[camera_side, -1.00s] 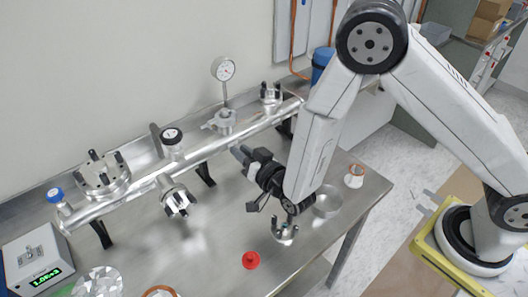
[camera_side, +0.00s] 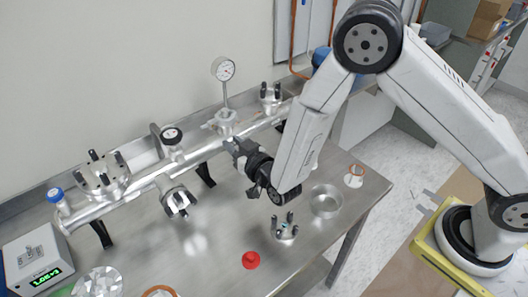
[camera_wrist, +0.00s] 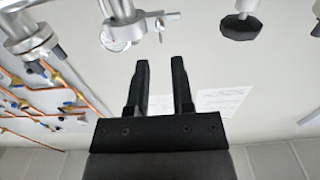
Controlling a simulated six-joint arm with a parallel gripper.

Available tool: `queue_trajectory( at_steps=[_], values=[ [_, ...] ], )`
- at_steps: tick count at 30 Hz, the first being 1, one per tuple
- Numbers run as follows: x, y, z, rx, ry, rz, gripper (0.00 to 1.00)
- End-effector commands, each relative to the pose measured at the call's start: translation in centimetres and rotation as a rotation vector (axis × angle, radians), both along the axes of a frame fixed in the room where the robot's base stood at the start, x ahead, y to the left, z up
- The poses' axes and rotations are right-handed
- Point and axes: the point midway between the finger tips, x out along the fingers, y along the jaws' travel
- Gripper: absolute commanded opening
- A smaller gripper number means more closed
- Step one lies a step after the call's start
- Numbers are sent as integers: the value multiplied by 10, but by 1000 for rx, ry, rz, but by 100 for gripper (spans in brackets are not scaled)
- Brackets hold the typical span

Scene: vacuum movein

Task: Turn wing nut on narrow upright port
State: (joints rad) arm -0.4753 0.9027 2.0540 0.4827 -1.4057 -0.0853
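The narrow upright port (camera_side: 225,118) stands on the silver manifold pipe and carries a round gauge (camera_side: 223,69) on a thin stem. A clamp sits around its joint; its wing nut is too small to make out clearly in the side view. In the wrist view the gauge (camera_wrist: 116,38) shows at the top, with the clamp hardware (camera_wrist: 152,20) beside it. My gripper (camera_side: 232,146) is in front of the pipe, below and close to the port. In the wrist view my gripper (camera_wrist: 160,62) has its two black fingers apart with nothing between them.
A black valve knob (camera_side: 172,135) stands left of the port, and a studded flange port (camera_side: 270,97) stands right. A loose studded flange (camera_side: 284,229), metal dish (camera_side: 325,201) and red cap (camera_side: 251,260) lie on the steel bench. A display box (camera_side: 38,262) stands at left.

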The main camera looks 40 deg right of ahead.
Motion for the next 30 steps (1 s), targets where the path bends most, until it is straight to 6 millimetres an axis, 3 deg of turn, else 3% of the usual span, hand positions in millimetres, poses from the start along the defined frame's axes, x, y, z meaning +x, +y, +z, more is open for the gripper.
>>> queue_trajectory(
  at_steps=[15, 28, 29, 30],
  values=[
    [52, 0, 0, 0, -1, 0, 29],
    [59, 0, 0, -1, 0, 1, 29],
    [59, 0, 0, -1, 0, 1, 26],
    [59, 0, 0, -1, 0, 1, 13]
  ],
)
